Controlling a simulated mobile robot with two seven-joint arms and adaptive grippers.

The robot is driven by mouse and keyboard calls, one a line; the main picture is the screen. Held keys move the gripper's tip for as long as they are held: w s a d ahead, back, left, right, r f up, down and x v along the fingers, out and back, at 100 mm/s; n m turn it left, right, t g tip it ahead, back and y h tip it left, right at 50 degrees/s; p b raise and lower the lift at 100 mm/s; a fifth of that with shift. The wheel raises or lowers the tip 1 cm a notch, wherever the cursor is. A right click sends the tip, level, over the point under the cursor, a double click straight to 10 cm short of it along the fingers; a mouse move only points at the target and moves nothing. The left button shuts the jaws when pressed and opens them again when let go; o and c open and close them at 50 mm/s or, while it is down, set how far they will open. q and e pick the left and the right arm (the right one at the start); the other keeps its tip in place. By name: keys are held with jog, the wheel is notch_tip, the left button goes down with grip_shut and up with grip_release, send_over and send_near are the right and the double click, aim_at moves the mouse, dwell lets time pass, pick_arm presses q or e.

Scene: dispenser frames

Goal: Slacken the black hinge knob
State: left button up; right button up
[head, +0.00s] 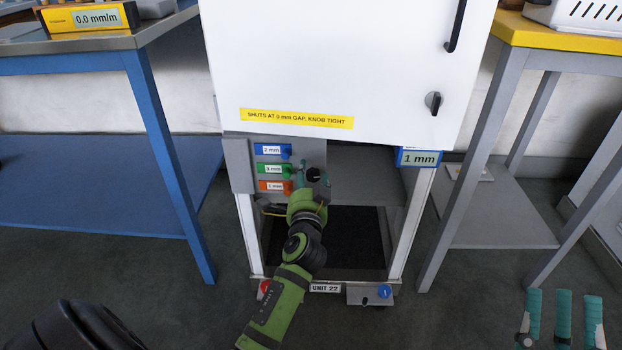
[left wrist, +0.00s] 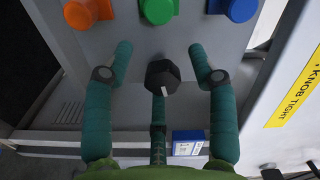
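The black hinge knob (left wrist: 162,77) is a faceted knob on the grey panel, in the middle of the left wrist view. In the head view the knob (head: 313,174) shows on the panel under the white door, right of the colored buttons. My left gripper (left wrist: 160,50) is open, with one teal finger on each side of the knob and a third below it. Gaps show between the two side fingers and the knob. The left gripper (head: 309,182) partly covers the panel in the head view. My right gripper (head: 562,318) is open and empty, low at the right.
Blue (head: 286,151), green (head: 287,169) and orange (head: 287,187) buttons sit close beside the knob. The white door (head: 340,60) is above, with a blue "1 mm" block (head: 418,158) at its lower right. Tables with blue (head: 160,150) and grey (head: 470,190) legs flank the unit.

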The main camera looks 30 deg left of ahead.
pick_arm(q)
jog(key=shift+d, duration=0.2)
jog(key=shift+s+d, duration=0.15)
jog(key=shift+s, duration=0.05)
jog(key=v, duration=1.1)
jog(key=shift+s, duration=0.25)
